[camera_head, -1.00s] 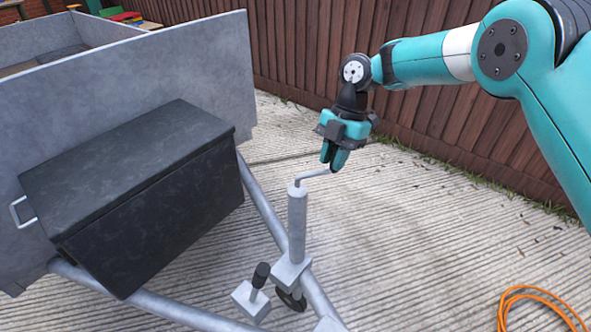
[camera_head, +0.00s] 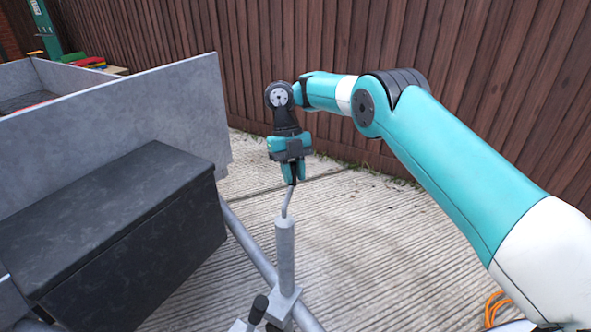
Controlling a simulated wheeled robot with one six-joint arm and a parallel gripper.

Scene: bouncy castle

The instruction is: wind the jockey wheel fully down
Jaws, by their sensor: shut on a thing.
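The jockey wheel's grey upright tube (camera_head: 285,252) stands clamped at the trailer drawbar (camera_head: 250,243). A bent crank handle (camera_head: 288,202) comes out of its top and, in this view, points up and away to the back. My gripper (camera_head: 292,181) hangs down over the crank and is shut on its end. The fingers hide the crank's grip. The wheel at the foot of the tube is below the picture's edge.
A black toolbox (camera_head: 120,225) sits on the drawbar to the left, before the grey trailer wall (camera_head: 150,108). A black-knobbed lever (camera_head: 258,308) stands close in front of the tube. A brown fence (camera_head: 470,110) runs behind. An orange hose (camera_head: 494,308) lies at lower right.

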